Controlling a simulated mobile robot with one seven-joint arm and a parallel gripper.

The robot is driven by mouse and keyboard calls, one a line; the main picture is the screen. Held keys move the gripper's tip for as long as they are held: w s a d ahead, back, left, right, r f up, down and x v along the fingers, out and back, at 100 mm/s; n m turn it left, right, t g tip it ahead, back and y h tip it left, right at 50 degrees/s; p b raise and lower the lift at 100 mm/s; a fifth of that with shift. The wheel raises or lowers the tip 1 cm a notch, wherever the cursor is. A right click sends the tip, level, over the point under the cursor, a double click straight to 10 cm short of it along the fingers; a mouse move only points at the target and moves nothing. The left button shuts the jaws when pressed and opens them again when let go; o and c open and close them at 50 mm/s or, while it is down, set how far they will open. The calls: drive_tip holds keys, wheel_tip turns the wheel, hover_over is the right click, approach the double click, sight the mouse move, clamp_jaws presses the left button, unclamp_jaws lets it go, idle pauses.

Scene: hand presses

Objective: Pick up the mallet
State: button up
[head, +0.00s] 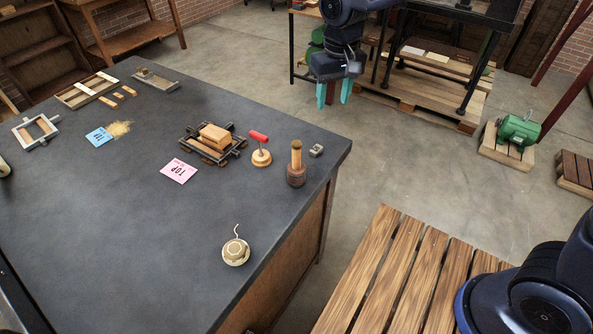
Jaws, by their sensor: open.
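The mallet (296,172) appears to be the brown wooden piece standing upright near the right edge of the dark table, its thick head down and its lighter handle (296,152) pointing up. My gripper (333,100) is at the top middle of the head view, with its two teal fingers apart and nothing between them. It hangs beyond the table's far right edge in the picture, above and apart from the mallet.

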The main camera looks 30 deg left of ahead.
drive_tip(key=n, duration=0.1)
hover_over(296, 143)
drive_tip(key=f, duration=0.3)
drive_tip(key=shift+w, duration=0.25)
drive_tip(key=shift+s+f, duration=0.15)
drive_tip(key=shift+f, duration=0.15)
wheel_tip(296, 143, down, 5)
drive_tip(key=shift+f, duration=0.1)
drive_tip(key=shift+s+d+f, duration=0.1)
drive_tip(key=shift+f, duration=2.45)
drive_tip(key=shift+c, duration=0.5)
clamp_jaws()
